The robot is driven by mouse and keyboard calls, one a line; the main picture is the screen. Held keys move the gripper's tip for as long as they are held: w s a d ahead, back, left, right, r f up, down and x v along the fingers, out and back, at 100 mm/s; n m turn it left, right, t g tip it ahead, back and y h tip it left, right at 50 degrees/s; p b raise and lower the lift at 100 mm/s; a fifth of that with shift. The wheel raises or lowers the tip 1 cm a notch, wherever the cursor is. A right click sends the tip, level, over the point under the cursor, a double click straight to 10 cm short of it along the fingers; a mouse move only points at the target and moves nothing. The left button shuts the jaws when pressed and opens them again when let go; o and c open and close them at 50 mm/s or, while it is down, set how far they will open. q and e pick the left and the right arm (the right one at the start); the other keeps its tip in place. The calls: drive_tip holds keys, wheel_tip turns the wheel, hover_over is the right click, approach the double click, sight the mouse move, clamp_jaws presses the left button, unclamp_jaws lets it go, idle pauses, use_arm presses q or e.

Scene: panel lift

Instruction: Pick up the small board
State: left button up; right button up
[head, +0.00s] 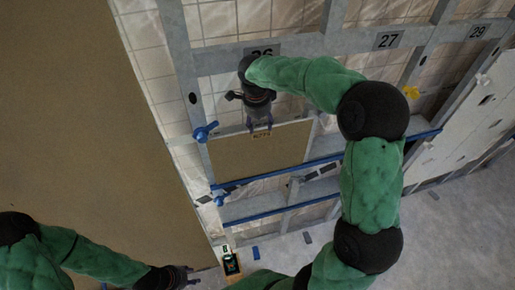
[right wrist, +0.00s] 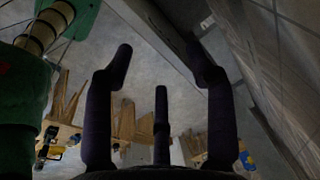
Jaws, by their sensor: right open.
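The small board (head: 240,160) is a tan rectangular panel with a small label at its top edge. It stands upright in the grey metal frame below the number 26 plate, its lower edge near a blue rail. My right gripper (head: 260,129) is at the board's top edge, fingers pointing down. In the right wrist view its fingers (right wrist: 160,100) are spread; I cannot tell whether they touch the board. My left gripper (head: 188,276) is low at the left, away from the board, and its finger opening is unclear.
A large brown panel (head: 80,110) fills the left side. Blue clamps (head: 205,132) sit on the frame post left of the board. A yellow clamp (head: 411,92) is at the right. A small device (head: 231,264) is at the bottom. Grey floor (head: 440,240) is open at lower right.

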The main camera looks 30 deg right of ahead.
sight(262, 135)
drive_tip(key=f, duration=0.1)
drive_tip(key=s+f, duration=0.1)
drive_tip(key=shift+d+f, duration=0.25)
drive_tip(key=shift+f, duration=0.1)
drive_tip(key=f+p, duration=0.1)
drive_tip(key=f, duration=0.2)
drive_tip(key=f+p, duration=0.1)
drive_tip(key=f, duration=0.1)
drive_tip(key=shift+w+d+f+p, duration=0.1)
drive_tip(key=shift+w+d+p, duration=0.2)
drive_tip(key=shift+w+p, duration=0.1)
drive_tip(key=shift+w+f, duration=0.1)
drive_tip(key=shift+f, duration=0.15)
clamp_jaws()
use_arm(q)
drive_tip(key=r, duration=0.3)
drive_tip(key=shift+s, duration=0.35)
use_arm(e)
drive_tip(key=shift+w+r, duration=0.15)
drive_tip(key=shift+r, duration=0.1)
